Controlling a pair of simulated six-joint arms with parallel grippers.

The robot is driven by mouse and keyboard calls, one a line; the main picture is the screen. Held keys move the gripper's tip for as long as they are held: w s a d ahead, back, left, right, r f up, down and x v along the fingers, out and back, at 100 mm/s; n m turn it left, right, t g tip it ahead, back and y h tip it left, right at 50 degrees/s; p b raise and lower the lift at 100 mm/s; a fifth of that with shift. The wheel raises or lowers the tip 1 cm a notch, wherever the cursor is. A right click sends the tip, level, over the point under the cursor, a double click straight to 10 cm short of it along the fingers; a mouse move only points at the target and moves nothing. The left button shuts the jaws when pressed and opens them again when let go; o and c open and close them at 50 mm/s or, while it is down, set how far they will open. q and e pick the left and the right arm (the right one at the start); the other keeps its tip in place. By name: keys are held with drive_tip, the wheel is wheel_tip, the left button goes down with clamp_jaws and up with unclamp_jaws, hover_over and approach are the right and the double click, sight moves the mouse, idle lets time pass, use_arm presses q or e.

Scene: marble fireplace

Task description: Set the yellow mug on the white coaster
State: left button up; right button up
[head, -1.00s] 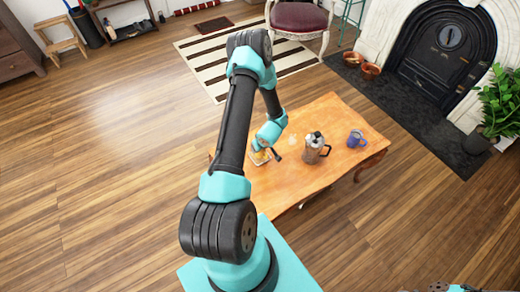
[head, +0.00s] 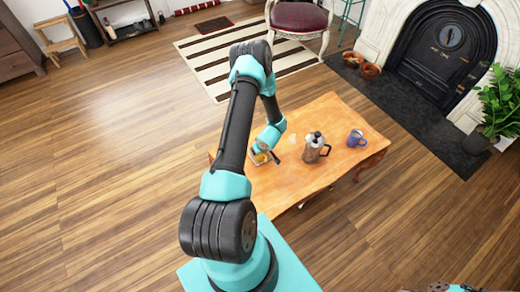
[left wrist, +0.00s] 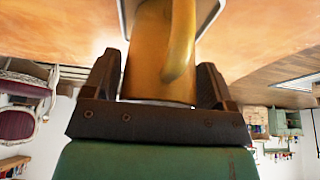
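The yellow mug (left wrist: 150,60) fills the space between the fingers of my left gripper (left wrist: 160,85) in the left wrist view, its handle facing the camera. Both fingers appear to touch its sides. In the head view the mug (head: 262,158) is small at the near left part of the table, partly hidden by my left gripper (head: 266,154). The white coaster (left wrist: 207,12) shows behind the mug's lower end. I cannot tell whether the mug's base touches it. My right gripper is not visible; only a bit of my right arm shows at the bottom right.
A metal coffee pot (head: 314,147) with a dark handle stands right of the mug on the wooden table (head: 335,113). A blue mug (head: 355,138) stands farther right. The far part of the table is clear.

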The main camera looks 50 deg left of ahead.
use_arm(q)
drive_tip(key=shift+o, duration=1)
drive_tip(key=shift+r, duration=0.1)
drive_tip(key=v, duration=1.2)
drive_tip(key=shift+r, duration=0.1)
drive_tip(key=shift+w, duration=0.1)
drive_tip(key=shift+w+d, duration=0.1)
drive_tip(key=shift+d, duration=0.25)
drive_tip(key=s+d+r+m+h, duration=0.1)
drive_tip(key=d+m+h, duration=0.3)
drive_tip(key=d, duration=1)
drive_tip(key=s+d+r+m+h, duration=0.1)
drive_tip(key=d+m+h, duration=0.3)
drive_tip(key=d+m, duration=0.7)
drive_tip(key=d, duration=0.4)
drive_tip(key=shift+s+d+r, duration=0.25)
drive_tip(key=shift+s+r, duration=0.05)
